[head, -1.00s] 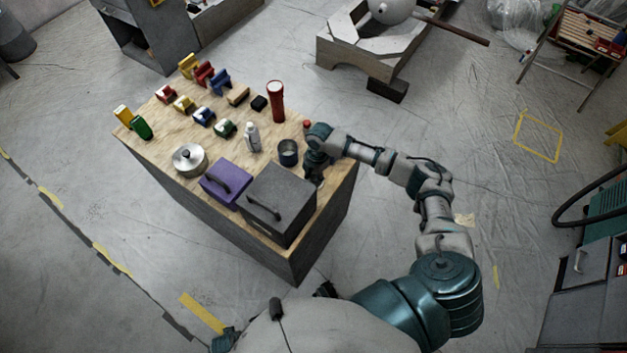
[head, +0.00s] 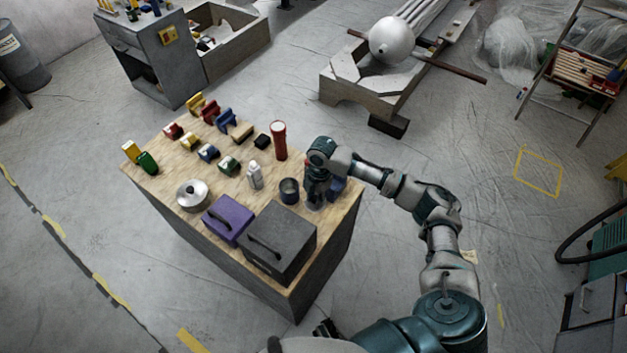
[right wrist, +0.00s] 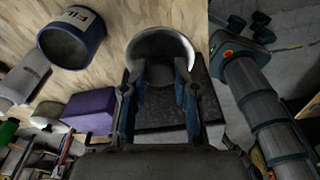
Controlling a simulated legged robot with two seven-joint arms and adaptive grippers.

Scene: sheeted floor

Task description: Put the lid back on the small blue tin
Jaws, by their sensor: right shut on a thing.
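The small blue tin (head: 289,190) stands upright and open near the right side of the wooden-topped bench. The right wrist view shows its dark open mouth and label (right wrist: 72,40). My right gripper (head: 316,196) is just to the right of the tin, apart from it, pointing down. In the right wrist view its fingers (right wrist: 160,95) are shut on a round piece with a pale rim and dark face, which looks like the lid (right wrist: 160,46). A blue patch (head: 337,188) shows beside the gripper in the head view, partly hidden. My left gripper cannot be made out.
A dark grey box (head: 283,245) and a purple box (head: 229,217) with handles stand in front of the tin. A white bottle (head: 255,176) and a red flashlight (head: 279,140) are close by. A silver lidded pot (head: 193,195) stands at the left.

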